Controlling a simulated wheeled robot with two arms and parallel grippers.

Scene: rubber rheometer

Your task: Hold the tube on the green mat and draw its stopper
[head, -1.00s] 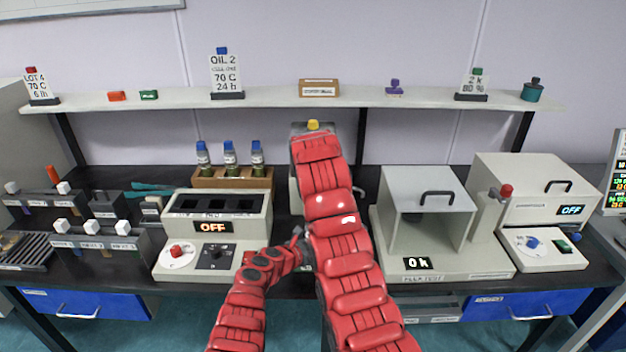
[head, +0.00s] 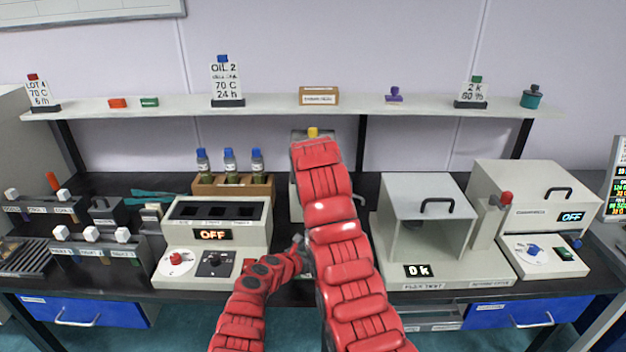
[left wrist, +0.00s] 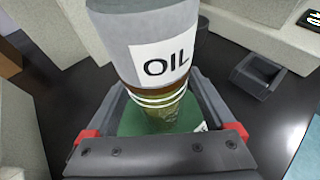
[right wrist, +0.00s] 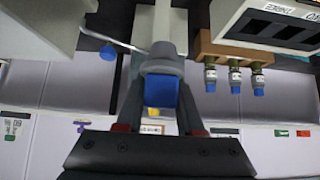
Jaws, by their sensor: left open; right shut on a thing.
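The tube (left wrist: 160,108), labelled OIL and holding greenish liquid, stands on the green mat (left wrist: 128,122) in the left wrist view. My left gripper (left wrist: 160,118) is open, with its fingers on either side of the tube low down. In the right wrist view my right gripper (right wrist: 163,108) is shut on the blue stopper (right wrist: 163,92). The stopper is at the tube's grey top; I cannot tell whether it is still seated. In the head view my right arm hides the tube and mat, and only part of my left gripper (head: 302,246) shows.
A wooden rack (head: 232,187) with several blue-capped bottles stands behind the OFF-marked block heater (head: 214,242). An open-fronted chamber (head: 425,215) stands close to the right of my right arm. A yellow-topped device (head: 313,133) is partly hidden behind that arm.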

